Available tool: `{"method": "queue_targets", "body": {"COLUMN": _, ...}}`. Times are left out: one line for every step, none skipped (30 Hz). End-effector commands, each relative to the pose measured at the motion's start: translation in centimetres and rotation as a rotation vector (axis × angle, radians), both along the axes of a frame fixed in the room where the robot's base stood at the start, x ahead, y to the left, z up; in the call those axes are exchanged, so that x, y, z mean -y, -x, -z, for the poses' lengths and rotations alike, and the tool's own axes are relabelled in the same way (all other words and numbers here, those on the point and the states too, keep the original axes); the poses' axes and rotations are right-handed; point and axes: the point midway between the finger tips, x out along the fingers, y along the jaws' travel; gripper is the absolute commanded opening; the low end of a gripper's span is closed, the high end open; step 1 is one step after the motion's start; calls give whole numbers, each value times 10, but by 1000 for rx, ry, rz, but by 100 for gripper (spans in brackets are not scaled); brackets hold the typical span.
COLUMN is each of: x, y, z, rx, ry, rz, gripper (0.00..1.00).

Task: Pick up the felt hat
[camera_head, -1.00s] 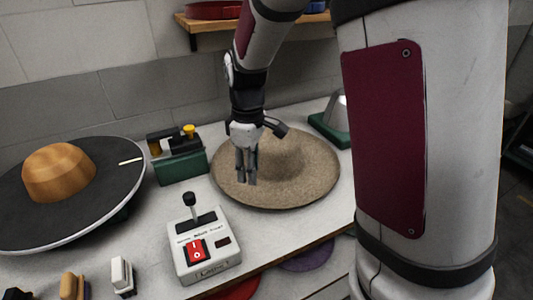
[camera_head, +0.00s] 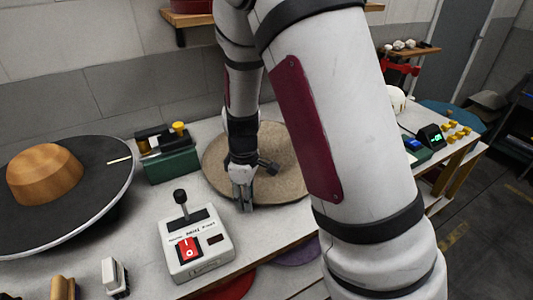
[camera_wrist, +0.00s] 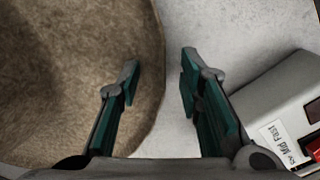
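The felt hat (camera_head: 284,172) is a brown, wide-brimmed hat lying on the light worktable behind and around my gripper. Its crown is mostly hidden by my arm in the head view. In the wrist view the felt hat (camera_wrist: 75,75) fills the left side, and its brim edge runs down between my fingers. My gripper (camera_head: 243,205) points down at the hat's front edge. In the wrist view my gripper (camera_wrist: 158,85) is open, one finger over the brim and the other over bare table. I cannot tell the fingertips' height above the table.
A white control box (camera_head: 196,246) with a lever and red switch stands close in front of my gripper. A green device (camera_head: 172,165) stands left of the hat. A black disc (camera_head: 95,195) with a wooden block (camera_head: 45,174) is at far left. The table's front edge is near.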

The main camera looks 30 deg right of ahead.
Motion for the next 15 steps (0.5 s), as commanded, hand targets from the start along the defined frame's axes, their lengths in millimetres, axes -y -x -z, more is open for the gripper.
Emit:
{"method": "queue_targets", "body": {"x": 0, "y": 0, "z": 0, "rx": 0, "ry": 0, "rz": 0, "gripper": 33}}
{"method": "queue_targets", "body": {"x": 0, "y": 0, "z": 0, "rx": 0, "ry": 0, "rz": 0, "gripper": 33}}
{"method": "queue_targets", "body": {"x": 0, "y": 0, "z": 0, "rx": 0, "ry": 0, "rz": 0, "gripper": 33}}
{"method": "queue_targets", "body": {"x": 0, "y": 0, "z": 0, "rx": 0, "ry": 0, "rz": 0, "gripper": 33}}
{"method": "queue_targets", "body": {"x": 0, "y": 0, "z": 0, "rx": 0, "ry": 0, "rz": 0, "gripper": 33}}
{"method": "queue_targets", "body": {"x": 0, "y": 0, "z": 0, "rx": 0, "ry": 0, "rz": 0, "gripper": 29}}
{"method": "queue_targets", "body": {"x": 0, "y": 0, "z": 0, "rx": 0, "ry": 0, "rz": 0, "gripper": 22}}
{"method": "queue_targets", "body": {"x": 0, "y": 0, "z": 0, "rx": 0, "ry": 0, "rz": 0, "gripper": 15}}
{"method": "queue_targets", "body": {"x": 0, "y": 0, "z": 0, "rx": 0, "ry": 0, "rz": 0, "gripper": 6}}
{"method": "queue_targets", "body": {"x": 0, "y": 0, "z": 0, "rx": 0, "ry": 0, "rz": 0, "gripper": 0}}
{"method": "queue_targets", "body": {"x": 0, "y": 0, "z": 0, "rx": 0, "ry": 0, "rz": 0, "gripper": 0}}
{"method": "queue_targets", "body": {"x": 0, "y": 0, "z": 0, "rx": 0, "ry": 0, "rz": 0, "gripper": 0}}
{"method": "queue_targets", "body": {"x": 0, "y": 0, "z": 0, "rx": 0, "ry": 0, "rz": 0, "gripper": 0}}
{"method": "queue_targets", "body": {"x": 0, "y": 0, "z": 0, "rx": 0, "ry": 0, "rz": 0, "gripper": 0}}
{"method": "queue_targets", "body": {"x": 0, "y": 0, "z": 0, "rx": 1, "ry": 0, "rz": 0, "gripper": 0}}
